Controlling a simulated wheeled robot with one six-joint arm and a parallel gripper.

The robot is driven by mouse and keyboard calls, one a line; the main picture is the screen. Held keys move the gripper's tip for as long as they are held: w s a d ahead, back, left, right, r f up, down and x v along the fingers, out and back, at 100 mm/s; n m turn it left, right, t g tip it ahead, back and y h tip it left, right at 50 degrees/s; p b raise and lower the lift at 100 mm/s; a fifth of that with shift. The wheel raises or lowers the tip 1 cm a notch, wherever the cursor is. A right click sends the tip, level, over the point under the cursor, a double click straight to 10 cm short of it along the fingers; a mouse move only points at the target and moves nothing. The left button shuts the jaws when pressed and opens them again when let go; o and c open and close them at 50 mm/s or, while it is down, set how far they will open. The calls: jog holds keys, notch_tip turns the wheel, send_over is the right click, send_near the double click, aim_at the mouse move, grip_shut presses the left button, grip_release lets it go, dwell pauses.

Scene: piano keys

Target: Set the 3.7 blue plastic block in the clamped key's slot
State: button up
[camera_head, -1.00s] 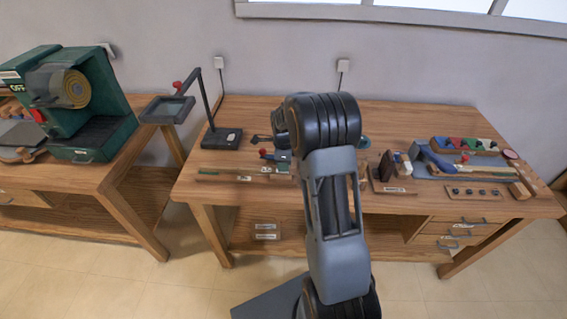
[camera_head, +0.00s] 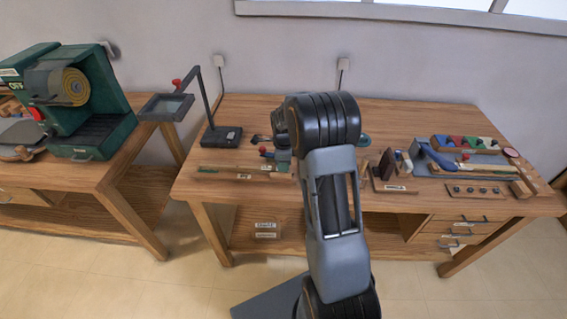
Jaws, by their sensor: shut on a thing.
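A long pale wooden key (camera_head: 240,170) lies flat near the front left of the middle bench. A clamp with a red knob (camera_head: 265,151) stands by its right end, next to my arm. The key's slot is too small or hidden to make out. My arm stands upright in front of the bench, and its dark wrist bends away behind it. My gripper's fingers are hidden behind the arm, so whatever they hold is hidden too. No blue block marked 3.7 can be read in this view.
A rack of coloured pieces (camera_head: 434,149) stands at the back right, behind a blue-grey mat. A small wooden stand (camera_head: 394,187) is right of my arm. A black lamp post (camera_head: 206,100) rises at the left. A green machine (camera_head: 99,104) stands on the left bench.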

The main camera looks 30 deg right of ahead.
jog(key=o, duration=1.4)
jog(key=shift+r, duration=0.1)
jog(key=shift+r+p, duration=2.45)
jog(key=shift+r, duration=1)
